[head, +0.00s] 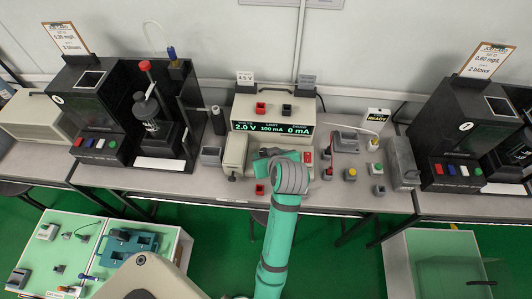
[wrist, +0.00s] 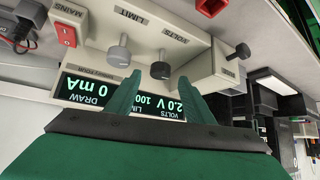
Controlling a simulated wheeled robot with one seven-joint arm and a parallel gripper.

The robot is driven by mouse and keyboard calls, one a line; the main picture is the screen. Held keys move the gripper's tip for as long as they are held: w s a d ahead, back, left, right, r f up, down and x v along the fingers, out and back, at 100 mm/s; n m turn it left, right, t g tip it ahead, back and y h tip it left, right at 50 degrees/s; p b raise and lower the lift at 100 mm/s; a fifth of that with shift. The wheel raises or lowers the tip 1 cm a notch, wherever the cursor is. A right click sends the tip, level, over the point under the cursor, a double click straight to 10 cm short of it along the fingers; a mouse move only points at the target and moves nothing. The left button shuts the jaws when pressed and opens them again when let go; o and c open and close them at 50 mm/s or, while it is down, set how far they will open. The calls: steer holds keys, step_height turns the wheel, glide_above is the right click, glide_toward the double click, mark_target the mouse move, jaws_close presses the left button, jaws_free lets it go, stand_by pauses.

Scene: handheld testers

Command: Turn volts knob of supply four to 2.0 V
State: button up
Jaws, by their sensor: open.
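The bench supply (head: 272,104) stands mid-table in the head view. Its display (head: 272,127) reads 2.0 V, 100 mA and 0 mA. In the wrist view the supply is upside down, and its display (wrist: 85,91) also shows 2.0 V and 0 mA. The grey volts knob (wrist: 160,68) is beside the VOLTS label. The limit knob (wrist: 118,55) is next to it, towards the red mains switch (wrist: 67,34). My gripper (wrist: 159,78) is open, with its fingertips either side of the volts knob's near end; contact cannot be told. My arm hides the front panel in the head view.
A pale box (head: 236,152) stands close at the supply's left front; a box with a dark knob (wrist: 241,51) also shows in the wrist view. Small switches and buttons (head: 350,174) sit to the right. Black testers (head: 92,108) flank both sides.

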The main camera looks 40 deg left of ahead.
steer(key=v, duration=0.7)
steer(key=shift+s+d+r, duration=0.15)
steer(key=shift+d+r, duration=0.05)
steer(key=shift+r, duration=0.15)
